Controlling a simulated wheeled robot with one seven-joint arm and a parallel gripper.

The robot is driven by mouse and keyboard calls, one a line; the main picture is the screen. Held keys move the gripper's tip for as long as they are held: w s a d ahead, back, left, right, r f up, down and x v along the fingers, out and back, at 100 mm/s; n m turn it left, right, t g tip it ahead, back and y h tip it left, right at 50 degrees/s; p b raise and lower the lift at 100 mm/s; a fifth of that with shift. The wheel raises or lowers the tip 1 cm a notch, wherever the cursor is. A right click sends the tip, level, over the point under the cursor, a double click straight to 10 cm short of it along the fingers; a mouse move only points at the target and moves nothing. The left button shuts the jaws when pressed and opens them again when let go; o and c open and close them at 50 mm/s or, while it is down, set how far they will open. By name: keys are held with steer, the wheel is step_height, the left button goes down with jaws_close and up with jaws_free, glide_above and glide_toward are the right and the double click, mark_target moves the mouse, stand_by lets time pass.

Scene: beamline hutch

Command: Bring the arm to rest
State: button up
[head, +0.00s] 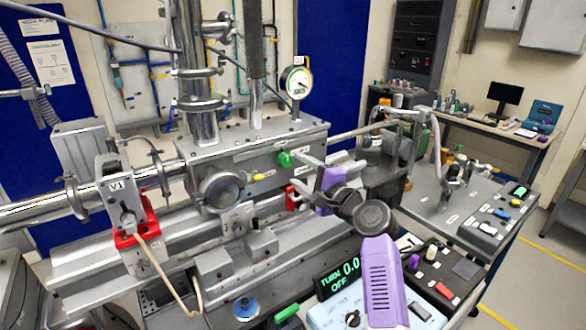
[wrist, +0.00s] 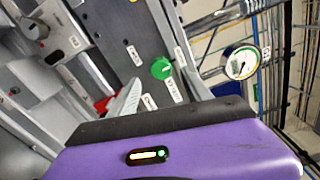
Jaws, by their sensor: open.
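My gripper (head: 303,177) is in the middle of the head view, at the end of my purple and grey arm. It is open, and I see nothing held in it. It is raised in front of the grey metal chamber (head: 250,150), just right of and below a green knob (head: 284,159). I cannot tell the exact gap to the chamber. In the wrist view the purple gripper body fills the bottom, with a small lit indicator. The green knob (wrist: 161,68) shows beyond it.
A round gauge (head: 295,82) stands on the chamber. At left, a V1 valve (head: 122,190) has a red bracket (head: 136,228) and hanging cable. A display reading TURN 0.0 OFF (head: 338,280) is at the front. A cluttered side bench (head: 470,215) stands right. Floor at far right is clear.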

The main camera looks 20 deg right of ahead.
steer(key=shift+v, duration=0.95)
